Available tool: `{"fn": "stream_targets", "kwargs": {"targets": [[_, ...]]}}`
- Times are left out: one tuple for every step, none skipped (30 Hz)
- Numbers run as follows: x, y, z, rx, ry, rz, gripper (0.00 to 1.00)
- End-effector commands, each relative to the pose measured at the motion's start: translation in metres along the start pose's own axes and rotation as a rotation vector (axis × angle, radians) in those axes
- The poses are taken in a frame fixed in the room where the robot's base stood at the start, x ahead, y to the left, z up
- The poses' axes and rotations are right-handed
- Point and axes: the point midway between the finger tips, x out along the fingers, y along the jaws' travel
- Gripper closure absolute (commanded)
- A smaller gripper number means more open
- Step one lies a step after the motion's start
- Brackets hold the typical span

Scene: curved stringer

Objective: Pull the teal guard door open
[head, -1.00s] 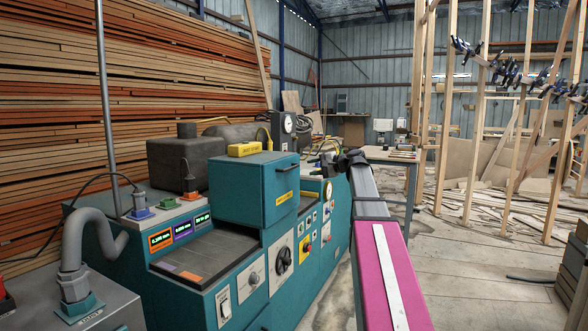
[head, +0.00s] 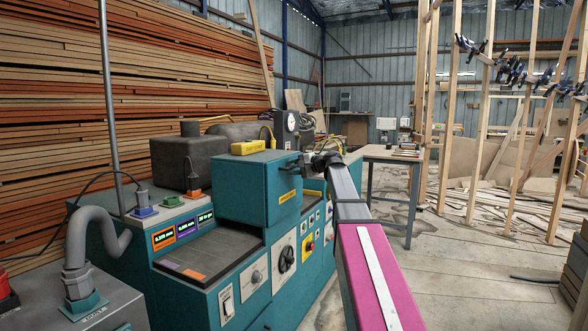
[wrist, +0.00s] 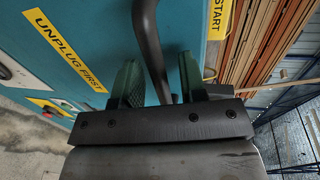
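The teal guard door (head: 286,208) is the front face of the raised teal box on the machine, with a yellow label, and it looks closed. In the wrist view the door (wrist: 100,30) shows its "UNPLUG FIRST" label and a dark bar handle (wrist: 150,45). My gripper (head: 303,164) is at the door's upper right side, level with the handle. In the wrist view its two green fingers (wrist: 160,82) stand apart, with the handle bar running between them and gaps visible. The handle's lower end is partly hidden behind the gripper body.
A yellow box (head: 248,147) lies on top of the teal housing. Control panels with knobs (head: 286,258) are below the door. A grey hose (head: 75,250) stands at left, and a workbench (head: 385,154) is behind my arm.

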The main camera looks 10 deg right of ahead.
Motion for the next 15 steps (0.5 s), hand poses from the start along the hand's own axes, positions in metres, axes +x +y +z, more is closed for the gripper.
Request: {"fn": "stream_targets", "kwargs": {"targets": [[0.0005, 0.0, 0.0, 0.0, 0.0, 0.0, 0.62], [0.0005, 0.0001, 0.0001, 0.0, 0.0, 0.0, 0.62], [0.0004, 0.0, 0.0001, 0.0, 0.0, 0.0, 0.62], [0.0003, 0.0, 0.0001, 0.0, 0.0, 0.0, 0.62], [0.0003, 0.0, 0.0001, 0.0, 0.0, 0.0, 0.62], [0.0003, 0.0, 0.0001, 0.0, 0.0, 0.0, 0.62], [0.0003, 0.0, 0.0001, 0.0, 0.0, 0.0, 0.68], [0.0002, 0.0, 0.0001, 0.0, 0.0, 0.0, 0.78], [0.0002, 0.0, 0.0001, 0.0, 0.0, 0.0, 0.91], [0.0002, 0.0, 0.0002, 0.0, 0.0, 0.0, 1.0], [0.0002, 0.0, 0.0002, 0.0, 0.0, 0.0, 1.0], [0.0002, 0.0, 0.0002, 0.0, 0.0, 0.0, 1.0], [0.0002, 0.0, 0.0002, 0.0, 0.0, 0.0, 1.0], [0.0001, 0.0001, 0.0003, 0.0, 0.0, 0.0, 1.0], [-0.0001, 0.0002, 0.0003, 0.0, 0.0, 0.0, 1.0]]}}
